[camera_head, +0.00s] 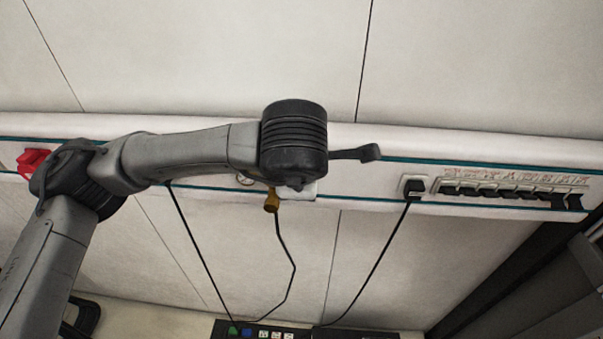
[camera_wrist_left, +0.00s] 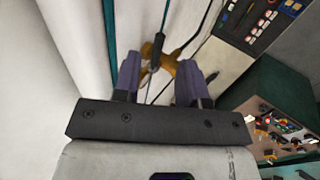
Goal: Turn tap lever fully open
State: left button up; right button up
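The brass tap (camera_wrist_left: 172,68) is ahead of my left gripper in the left wrist view. A thin dark bar, apparently its lever (camera_wrist_left: 157,48), runs in the gap between the fingers. My left gripper (camera_wrist_left: 160,82) is open, its two dark fingers apart on either side of the bar; I see no clear contact. In the head view, my left wrist hides the gripper and most of the tap; a brass piece (camera_head: 272,201) shows below it. My right gripper is in neither view.
A pale wall rail (camera_head: 450,143) with a teal stripe runs across the head view. A black plug (camera_head: 413,187) and a row of dark switches (camera_head: 510,195) are at right, a red fitting (camera_head: 32,162) at left. Dark cords hang below. A control box (camera_wrist_left: 275,110) stands right in the wrist view.

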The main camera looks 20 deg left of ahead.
pick_arm(q)
jog(key=shift+p+x, duration=0.65)
jog(key=shift+x, duration=1.8)
jog(key=shift+c, duration=0.3)
jog(key=shift+s, duration=0.1)
grip_shut()
